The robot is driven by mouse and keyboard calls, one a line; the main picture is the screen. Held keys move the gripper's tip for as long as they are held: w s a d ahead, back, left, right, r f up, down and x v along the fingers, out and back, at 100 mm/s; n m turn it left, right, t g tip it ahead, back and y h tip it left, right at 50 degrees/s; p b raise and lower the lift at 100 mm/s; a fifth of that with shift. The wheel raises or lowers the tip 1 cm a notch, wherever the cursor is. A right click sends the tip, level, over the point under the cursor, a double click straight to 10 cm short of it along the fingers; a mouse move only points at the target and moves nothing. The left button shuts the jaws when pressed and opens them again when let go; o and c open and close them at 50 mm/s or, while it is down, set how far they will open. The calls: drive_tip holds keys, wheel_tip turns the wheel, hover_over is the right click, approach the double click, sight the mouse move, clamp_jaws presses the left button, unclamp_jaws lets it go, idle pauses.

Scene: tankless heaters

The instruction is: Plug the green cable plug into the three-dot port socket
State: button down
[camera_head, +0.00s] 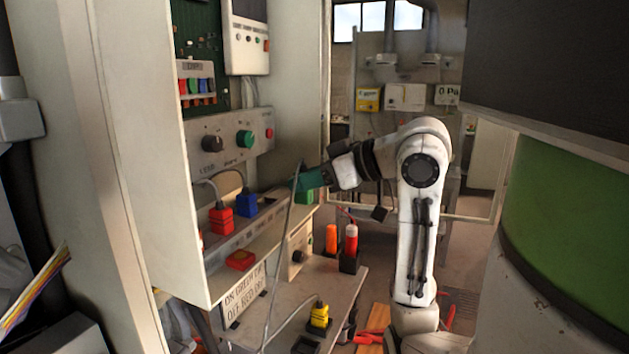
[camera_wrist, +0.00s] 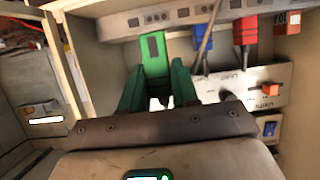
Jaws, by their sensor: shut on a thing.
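The green cable plug (camera_wrist: 154,58) is between the green fingers of my gripper (camera_wrist: 156,92) in the wrist view. My gripper is shut on it. In the head view, my gripper (camera_head: 308,180) is at the right end of the cabinet's port ledge, and a bright green part of the plug (camera_head: 304,196) shows just below it. The plug's far end is close to the port strip (camera_wrist: 120,25); I cannot tell whether it touches or sits in a socket.
On the ledge are a blue plug (camera_head: 246,204) and a red plug (camera_head: 221,217), both with cables. A grey cable (camera_head: 285,235) hangs close to my gripper. A yellow plug (camera_head: 319,315) and orange-red cylinders (camera_head: 351,240) stand on the lower bench. The cabinet's side wall (camera_head: 150,150) is at left.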

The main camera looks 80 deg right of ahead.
drive_tip(key=shift+w+d, duration=0.3)
drive_tip(key=shift+w, duration=1)
drive_tip(key=shift+w+d, duration=0.35)
drive_tip(key=shift+w, duration=0.95)
drive_tip(key=shift+w+d, duration=0.3)
drive_tip(key=shift+w, duration=1)
drive_tip(key=shift+f+b, duration=1.05)
drive_tip(key=shift+f, duration=0.45)
drive_tip(key=c, duration=0.8)
unclamp_jaws()
drive_tip(key=v, duration=1)
drive_tip(key=shift+s+a, duration=0.1)
drive_tip(key=shift+s, duration=0.3)
